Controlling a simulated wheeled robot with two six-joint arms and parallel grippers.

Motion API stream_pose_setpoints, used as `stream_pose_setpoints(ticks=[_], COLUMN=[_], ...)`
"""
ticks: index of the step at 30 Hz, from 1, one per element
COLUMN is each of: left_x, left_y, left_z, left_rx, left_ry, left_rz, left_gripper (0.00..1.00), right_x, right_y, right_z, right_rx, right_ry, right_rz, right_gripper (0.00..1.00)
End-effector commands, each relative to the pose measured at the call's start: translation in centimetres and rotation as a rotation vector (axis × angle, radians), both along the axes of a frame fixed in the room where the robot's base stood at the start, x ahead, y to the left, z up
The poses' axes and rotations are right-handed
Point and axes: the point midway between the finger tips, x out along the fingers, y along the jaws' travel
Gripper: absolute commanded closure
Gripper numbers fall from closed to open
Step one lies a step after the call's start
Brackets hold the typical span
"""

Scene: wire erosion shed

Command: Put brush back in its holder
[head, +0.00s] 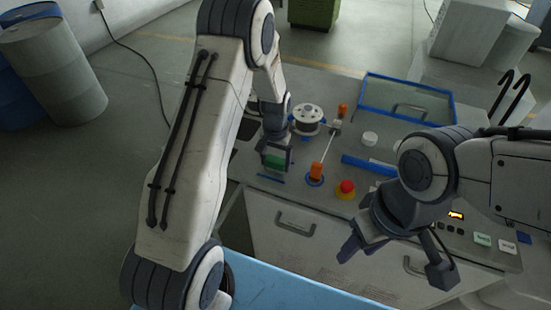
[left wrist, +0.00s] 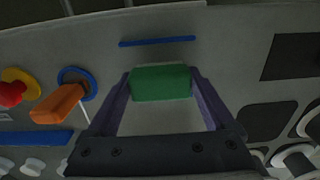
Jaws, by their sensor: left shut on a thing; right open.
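My left gripper (head: 276,157) is shut on a green block (left wrist: 160,83), which looks like the brush. The block is held crosswise between the fingers over the front left of the grey machine top (head: 240,166). It also shows in the head view (head: 277,162), partly covered by the gripper. Whether it touches the top is unclear. A thin blue line (left wrist: 157,41) lies just beyond it in the left wrist view. I cannot clearly pick out the holder. My right gripper (head: 396,262) is open and empty in front of the machine's right part.
Right of the left gripper are an orange-ended rod (head: 328,148), a red button (head: 346,188) and a metal spool (head: 308,118). A blue-framed tray (head: 408,98) is at the back. A light blue surface (head: 285,285) lies in front.

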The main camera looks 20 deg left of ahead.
Motion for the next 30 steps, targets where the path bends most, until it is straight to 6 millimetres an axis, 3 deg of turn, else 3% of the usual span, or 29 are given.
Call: stream_pose_setpoints(ticks=[10,11,22,30], left_x=[0.0,0.0,0.1,0.2], left_y=[0.0,0.0,0.0,0.0], left_z=[-0.5,-0.3,0.4,5.6], left_rx=[0.000,0.000,0.000,0.001], left_ry=[-0.001,-0.001,-0.003,-0.009], left_rz=[0.000,0.000,0.000,0.000], left_gripper=[0.74,0.02,0.00,0.00], right_x=[0.0,0.0,0.0,0.0], right_y=[0.0,0.0,0.0,0.0], right_z=[-0.4,-0.3,-0.3,-2.0], right_rx=[0.000,0.000,0.000,0.000], right_ry=[0.000,0.000,0.000,0.000], right_rz=[0.000,0.000,0.000,0.001], right_gripper=[0.50,0.50,0.50,0.50])
